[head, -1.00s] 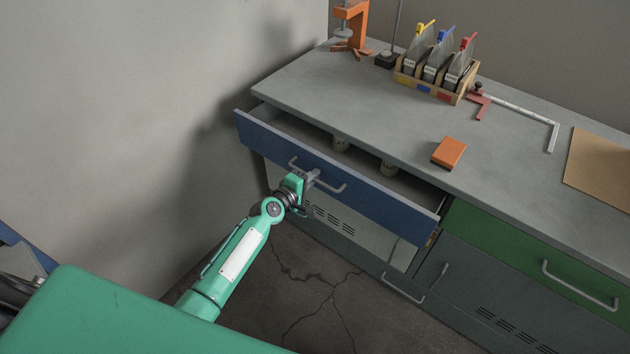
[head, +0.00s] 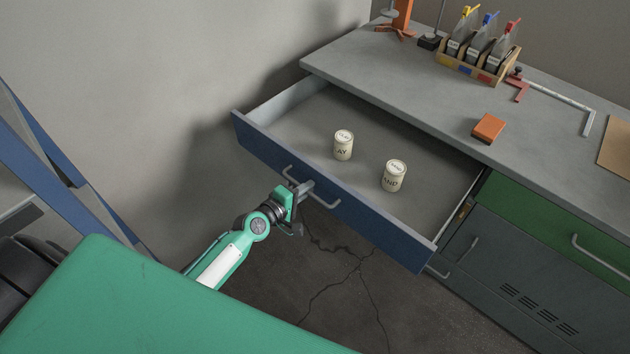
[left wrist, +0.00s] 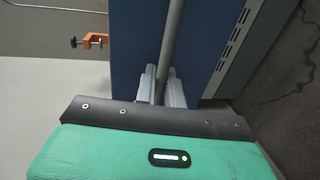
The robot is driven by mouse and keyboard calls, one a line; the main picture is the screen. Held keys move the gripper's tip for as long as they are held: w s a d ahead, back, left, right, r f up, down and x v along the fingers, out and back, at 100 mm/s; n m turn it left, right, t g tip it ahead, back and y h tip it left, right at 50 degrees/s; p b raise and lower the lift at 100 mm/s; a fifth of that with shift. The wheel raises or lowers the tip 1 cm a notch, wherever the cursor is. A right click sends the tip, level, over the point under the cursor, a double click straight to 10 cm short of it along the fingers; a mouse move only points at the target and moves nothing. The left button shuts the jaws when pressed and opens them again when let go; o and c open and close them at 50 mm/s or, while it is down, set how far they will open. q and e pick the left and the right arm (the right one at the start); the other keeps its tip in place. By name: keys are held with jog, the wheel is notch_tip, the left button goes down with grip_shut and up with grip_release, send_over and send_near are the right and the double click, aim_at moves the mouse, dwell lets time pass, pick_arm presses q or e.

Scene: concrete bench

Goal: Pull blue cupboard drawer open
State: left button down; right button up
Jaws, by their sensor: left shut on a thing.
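The blue drawer (head: 375,218) of the cupboard stands well out from under the bench top, with its inside showing. Two pale labelled cans, a left one (head: 343,146) and a right one (head: 395,177), stand upright in it. My left gripper (head: 306,188) is shut on the drawer's grey bar handle (head: 325,203). In the left wrist view the handle (left wrist: 175,40) runs between the two fingers (left wrist: 162,88), in front of the blue drawer front (left wrist: 138,45). My right gripper is in neither view.
A green drawer (head: 540,215) beside it is shut. On the bench top (head: 400,85) are an orange block (head: 488,128), a wooden rack (head: 470,68), a clamp (head: 550,97) and a brown sheet (head: 617,150). A wall stands close on the left. The cracked floor before the drawer is clear.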

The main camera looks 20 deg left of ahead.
pick_arm(q)
jog(key=shift+s+a, duration=0.25)
jog(key=shift+s, duration=0.35)
jog(key=c, duration=1.6)
grip_release()
jog(key=shift+c, duration=0.2)
jog(key=shift+s, duration=0.1)
